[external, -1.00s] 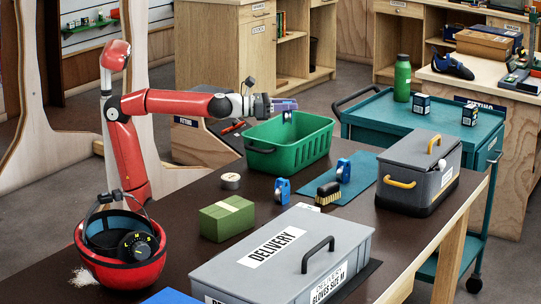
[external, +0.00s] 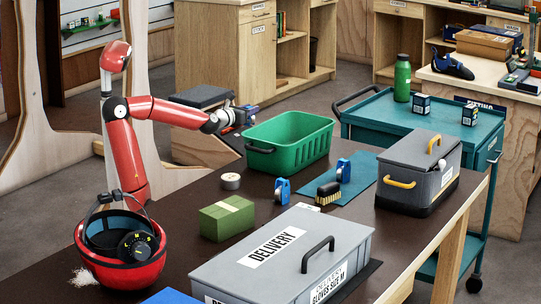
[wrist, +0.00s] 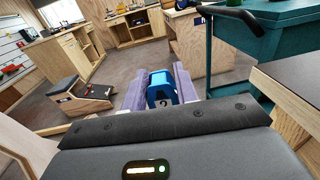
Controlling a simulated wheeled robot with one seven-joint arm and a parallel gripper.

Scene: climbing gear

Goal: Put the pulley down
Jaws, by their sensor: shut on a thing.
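My gripper (external: 246,114) is at the left of the green crate (external: 290,142) in the external view, held up in the air. In the wrist view the purple fingers are shut on a blue pulley (wrist: 161,89), one on each side of it. Floor shows behind the pulley there. Two other blue pulleys stand on the dark table: one in front of the crate (external: 281,191), the other on the teal mat (external: 343,171). The inside bottom of the crate is hidden by its front wall.
The dark table (external: 185,248) also holds a tape roll (external: 230,181), green block (external: 227,218), brush (external: 328,193), grey delivery box (external: 225,272), grey toolbox (external: 420,172) and red helmet (external: 122,272). A teal cart (external: 385,120) stands behind. A low stool (wrist: 75,97) is on the floor.

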